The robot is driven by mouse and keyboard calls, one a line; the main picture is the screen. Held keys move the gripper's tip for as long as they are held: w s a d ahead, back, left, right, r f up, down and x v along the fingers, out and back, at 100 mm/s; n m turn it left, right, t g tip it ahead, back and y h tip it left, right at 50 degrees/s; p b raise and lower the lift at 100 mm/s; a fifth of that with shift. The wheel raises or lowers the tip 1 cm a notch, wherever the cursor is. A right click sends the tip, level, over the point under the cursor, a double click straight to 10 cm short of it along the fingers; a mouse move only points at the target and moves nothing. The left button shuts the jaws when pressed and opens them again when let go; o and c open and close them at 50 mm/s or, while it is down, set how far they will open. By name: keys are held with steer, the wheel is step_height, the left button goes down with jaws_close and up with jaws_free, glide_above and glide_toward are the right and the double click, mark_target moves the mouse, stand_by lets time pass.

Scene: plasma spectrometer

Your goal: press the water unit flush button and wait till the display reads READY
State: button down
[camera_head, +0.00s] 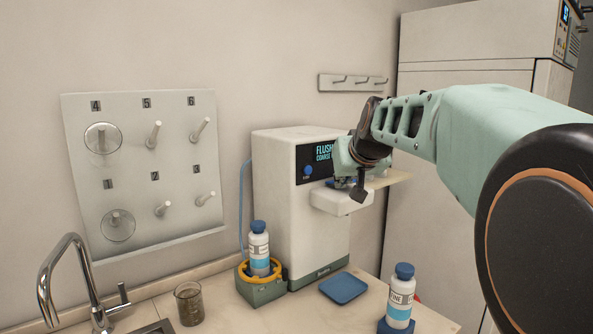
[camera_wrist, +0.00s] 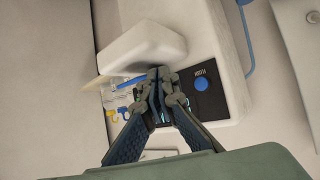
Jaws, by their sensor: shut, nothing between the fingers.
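The water unit (camera_head: 287,185) is a white box standing on the counter by the wall. Its dark panel (camera_head: 318,155) carries a display with cyan text, "FLUSH" on top and a smaller second line; the right part is hidden by my gripper. The round blue button (camera_head: 308,171) sits below the text and is uncovered; it also shows in the wrist view (camera_wrist: 201,84). My gripper (camera_wrist: 160,76) is shut and empty, in front of the panel and beside the button, apart from it in the picture. Its fingers hide most of the display there.
A white spout block (camera_head: 336,200) juts from the unit under my gripper. A blue-capped bottle (camera_head: 259,250) stands in a green holder, another bottle (camera_head: 400,297) at front right. A blue tray (camera_head: 344,287), a beaker (camera_head: 189,303) and a tap (camera_head: 75,280) are on the counter.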

mark_target(308, 170)
steer(key=w+a+p, duration=0.4)
steer(key=w, duration=0.3)
steer(key=shift+a+p, duration=0.35)
steer(key=shift+p, duration=0.05)
stand_by(1.2)
steer(key=shift+w+a, duration=0.2)
steer(key=shift+w, duration=0.1)
steer(key=shift+w+a+p, duration=0.25)
steer(key=shift+w+p, duration=0.15)
steer(key=shift+p, duration=0.05)
stand_by(0.7)
steer(key=shift+s, duration=0.1)
steer(key=shift+s+d+b, duration=0.45)
steer(key=shift+s+b, duration=0.15)
steer(key=shift+s, duration=0.05)
